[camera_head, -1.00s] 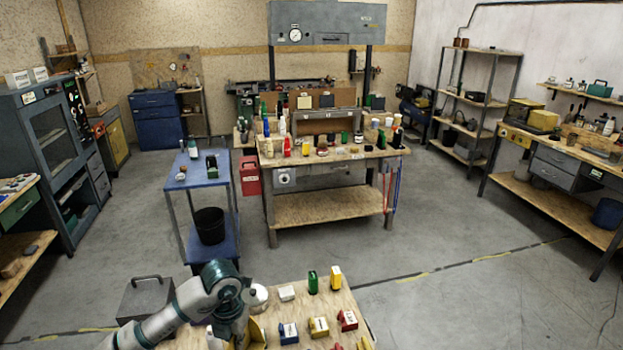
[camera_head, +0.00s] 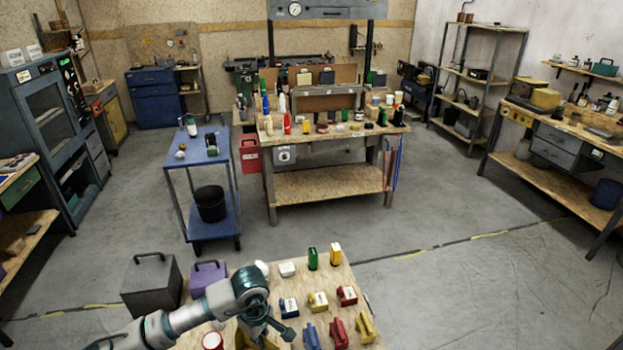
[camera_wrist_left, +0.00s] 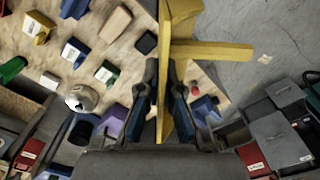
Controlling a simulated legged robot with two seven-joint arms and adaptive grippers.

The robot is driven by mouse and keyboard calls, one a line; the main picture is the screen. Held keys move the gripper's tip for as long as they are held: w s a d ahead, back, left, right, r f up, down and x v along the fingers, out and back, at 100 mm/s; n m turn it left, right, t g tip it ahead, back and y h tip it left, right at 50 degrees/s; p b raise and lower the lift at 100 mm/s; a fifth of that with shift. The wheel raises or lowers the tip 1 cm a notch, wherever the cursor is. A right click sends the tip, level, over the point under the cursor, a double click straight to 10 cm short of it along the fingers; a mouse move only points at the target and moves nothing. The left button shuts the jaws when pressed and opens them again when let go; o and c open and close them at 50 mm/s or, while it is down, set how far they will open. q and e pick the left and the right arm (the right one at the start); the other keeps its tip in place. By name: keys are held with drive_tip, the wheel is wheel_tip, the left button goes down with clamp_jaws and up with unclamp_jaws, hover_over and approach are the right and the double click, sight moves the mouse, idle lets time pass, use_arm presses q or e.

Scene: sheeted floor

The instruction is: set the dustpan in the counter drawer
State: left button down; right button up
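The yellow thing in the left wrist view, which I take for the dustpan (camera_wrist_left: 183,45), stands almost edge-on with a bar sticking out to the right. My left gripper (camera_wrist_left: 163,68) has a finger on each side of its thin part, close together, and looks shut on it. In the head view my left gripper (camera_head: 262,332) is over the near wooden table, with part of the yellow dustpan (camera_head: 243,340) beside it. The grey drawers (camera_head: 555,152) under the right-hand counter (camera_head: 540,118) look shut. My right gripper is not in view.
The near table (camera_head: 290,272) holds several small coloured boxes and a white round thing. A grey toolbox (camera_head: 151,284) and a purple box (camera_head: 207,277) stand at its left. A blue cart (camera_head: 197,152) and workbench (camera_head: 320,185) stand beyond. Floor on the right is clear.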

use_arm(q)
drive_tip(key=m, duration=0.2)
drive_tip(key=f+m, duration=0.1)
drive_tip(key=m, duration=0.2)
drive_tip(key=s+d+f+m, duration=0.1)
drive_tip(key=m, duration=0.1)
drive_tip(key=shift+f+m, duration=0.2)
drive_tip(key=shift+m, duration=0.2)
drive_tip(key=m, duration=0.2)
drive_tip(key=f+m, duration=0.1)
drive_tip(key=shift+s+d+f+m, duration=0.1)
drive_tip(key=shift+s+d+m, duration=0.15)
drive_tip(key=shift+m, duration=0.15)
drive_tip(key=shift+s+f+m, duration=0.15)
drive_tip(key=shift+f+m, duration=0.1)
drive_tip(key=shift+m, duration=0.45)
drive_tip(key=shift+n, duration=0.7)
drive_tip(key=a, duration=0.5)
drive_tip(key=w+a, duration=0.1)
drive_tip(key=a, duration=0.2)
drive_tip(key=shift+w+f, duration=0.1)
drive_tip(key=shift+f, duration=0.1)
drive_tip(key=shift+a, duration=0.4)
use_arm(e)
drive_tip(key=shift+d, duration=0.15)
use_arm(q)
drive_tip(key=shift+d, duration=0.15)
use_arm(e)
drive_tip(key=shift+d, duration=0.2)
